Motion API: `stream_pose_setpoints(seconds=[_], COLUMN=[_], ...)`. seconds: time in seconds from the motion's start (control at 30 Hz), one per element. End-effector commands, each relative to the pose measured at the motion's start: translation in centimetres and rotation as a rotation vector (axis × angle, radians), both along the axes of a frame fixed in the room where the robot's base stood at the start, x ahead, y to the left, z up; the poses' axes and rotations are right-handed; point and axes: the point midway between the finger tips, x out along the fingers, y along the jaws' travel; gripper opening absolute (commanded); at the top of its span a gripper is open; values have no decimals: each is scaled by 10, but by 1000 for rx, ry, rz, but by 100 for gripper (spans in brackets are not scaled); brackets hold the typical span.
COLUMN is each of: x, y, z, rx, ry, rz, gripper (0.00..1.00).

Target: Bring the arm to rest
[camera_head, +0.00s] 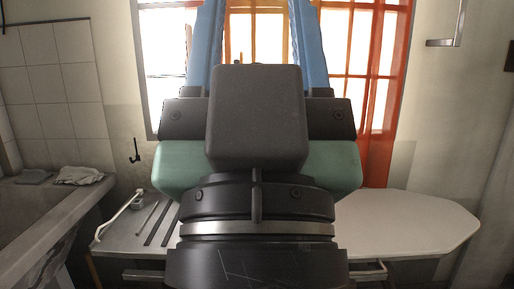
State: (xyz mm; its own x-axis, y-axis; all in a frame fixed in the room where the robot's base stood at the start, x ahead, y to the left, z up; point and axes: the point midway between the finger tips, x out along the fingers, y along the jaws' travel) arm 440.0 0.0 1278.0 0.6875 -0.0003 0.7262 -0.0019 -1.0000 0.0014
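My gripper (258,25) fills the middle of the head view, close to the camera and pointing up. Its two blue fingers stand wide apart and run out of the top edge, so their tips are hidden. The window shows between them, and I see nothing held there. The dark wrist and the green-sided hand below the fingers block the centre of the view.
An ironing board (420,222) with a pale top stands behind my arm; its middle is hidden. A concrete washtub (62,225) is at left, with a cloth (80,176) on its edge.

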Motion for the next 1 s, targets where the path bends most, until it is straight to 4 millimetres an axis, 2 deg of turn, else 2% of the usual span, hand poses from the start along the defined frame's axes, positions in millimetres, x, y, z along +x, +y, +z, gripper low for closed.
stream_pose_setpoints(seconds=[0.03,0.6,0.8,1.0], x=[0,0,0,0], y=[0,1,1,1], z=[33,204,243,253], rx=[1,0,0,0], ry=[0,1,1,1], rz=[1,3,3,3], gripper=[52,52,52,52])
